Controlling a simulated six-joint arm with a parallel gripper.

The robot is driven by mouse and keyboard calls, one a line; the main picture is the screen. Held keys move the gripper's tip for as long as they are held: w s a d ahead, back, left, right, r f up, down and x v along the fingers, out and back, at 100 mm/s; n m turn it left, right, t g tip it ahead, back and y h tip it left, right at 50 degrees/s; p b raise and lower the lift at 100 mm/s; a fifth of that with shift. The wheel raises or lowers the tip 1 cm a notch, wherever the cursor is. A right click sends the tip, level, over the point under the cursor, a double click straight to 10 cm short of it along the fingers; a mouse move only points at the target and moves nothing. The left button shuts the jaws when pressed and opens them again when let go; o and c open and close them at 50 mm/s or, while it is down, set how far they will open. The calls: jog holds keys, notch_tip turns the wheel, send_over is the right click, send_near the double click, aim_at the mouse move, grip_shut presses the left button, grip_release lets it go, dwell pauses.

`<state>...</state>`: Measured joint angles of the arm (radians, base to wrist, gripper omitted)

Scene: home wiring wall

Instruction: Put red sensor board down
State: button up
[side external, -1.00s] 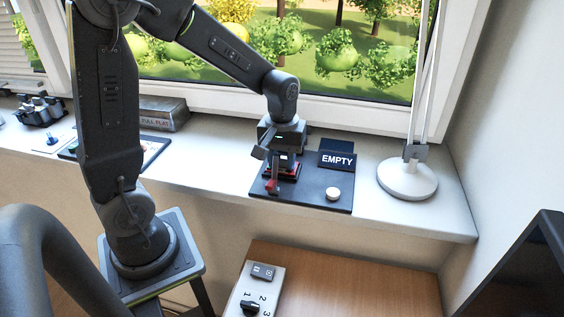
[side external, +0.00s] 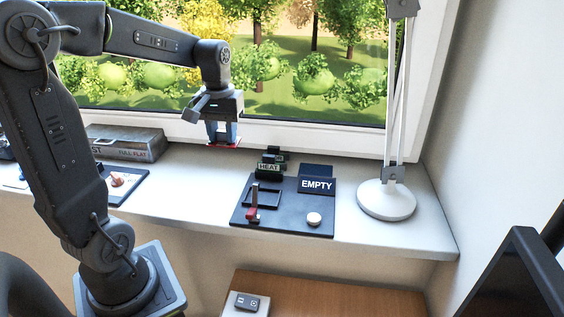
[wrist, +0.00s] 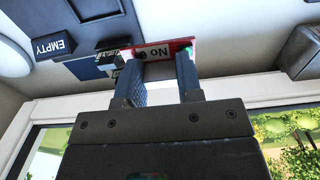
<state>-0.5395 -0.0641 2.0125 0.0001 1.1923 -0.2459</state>
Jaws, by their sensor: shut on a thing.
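My gripper (side external: 221,135) is shut on the red sensor board and holds it in the air above the windowsill, left of the black panel. In the side view only a thin red edge of the red sensor board (side external: 224,145) shows under the fingers. In the wrist view the red sensor board (wrist: 184,45), with a white label reading "No", sits between the two fingertips. The rest of its face is partly hidden by the fingers.
The black panel (side external: 283,226) on the sill holds an empty-looking square frame, a red lever, a white knob, a "HEAT" block (side external: 268,169) and an "EMPTY" sign (side external: 317,185). A white lamp (side external: 386,200) stands right. A grey box (side external: 130,145) lies left. Sill between box and panel is clear.

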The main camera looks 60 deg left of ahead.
jog(key=w, duration=0.7)
send_over(316, 172)
notch_tip(316, 172, down, 7)
jog(key=shift+s+r, duration=0.1)
jog(key=shift+r, duration=0.1)
jog(key=shift+f, duration=2.9)
jog(key=shift+f, duration=0.1)
jog(key=shift+f, duration=0.1)
jog(key=o, duration=0.9)
